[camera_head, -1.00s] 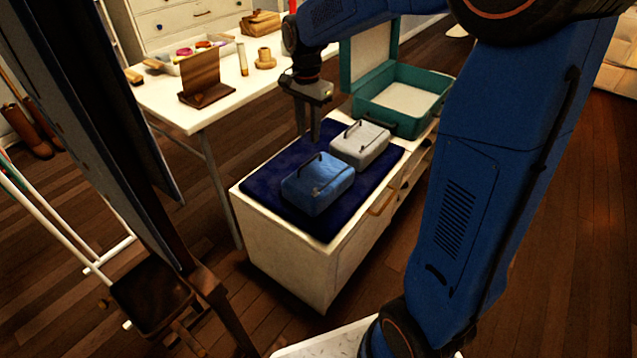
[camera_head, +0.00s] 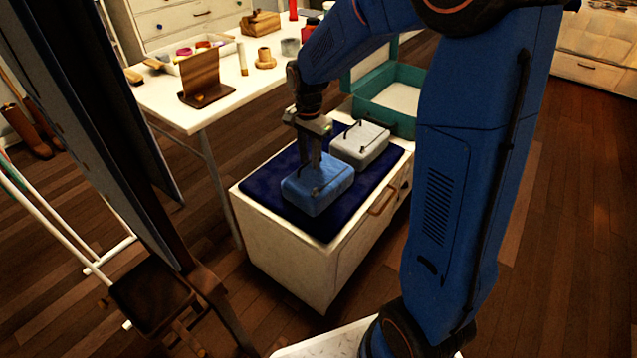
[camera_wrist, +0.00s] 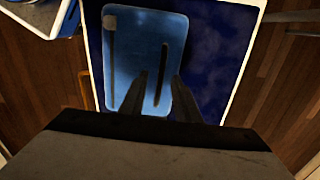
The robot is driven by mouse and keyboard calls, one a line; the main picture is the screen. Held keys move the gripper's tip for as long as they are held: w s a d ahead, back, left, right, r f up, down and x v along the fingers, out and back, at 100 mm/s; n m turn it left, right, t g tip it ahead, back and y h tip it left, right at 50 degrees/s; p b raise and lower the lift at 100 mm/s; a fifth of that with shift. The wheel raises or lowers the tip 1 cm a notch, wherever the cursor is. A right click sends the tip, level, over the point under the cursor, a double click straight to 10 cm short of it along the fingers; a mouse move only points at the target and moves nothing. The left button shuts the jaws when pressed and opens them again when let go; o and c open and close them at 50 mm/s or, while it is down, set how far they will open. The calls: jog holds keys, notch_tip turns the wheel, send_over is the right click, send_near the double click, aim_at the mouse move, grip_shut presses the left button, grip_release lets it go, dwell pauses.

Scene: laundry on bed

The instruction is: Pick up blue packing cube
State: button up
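The blue packing cube (camera_head: 330,190) lies on a dark navy mat (camera_head: 265,187) on top of a white cabinet, near its front end. It has a dark strap handle on top. My gripper (camera_head: 309,163) points down over the far part of the cube in the head view. In the wrist view the cube (camera_wrist: 135,40) lies ahead of my gripper (camera_wrist: 157,85), whose two fingers are apart with the dark handle strip (camera_wrist: 161,72) running between them. I cannot tell whether the fingers touch the cube.
A pale grey packing cube (camera_head: 362,145) sits close behind the blue one. An open teal suitcase (camera_head: 385,118) stands further back. A white table (camera_head: 170,100) with small items is at the left. A wooden drawer handle (camera_head: 382,201) sticks out from the cabinet's side.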

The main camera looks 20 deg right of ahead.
jog(key=shift+c, duration=0.5)
grip_shut()
dwell(0.8)
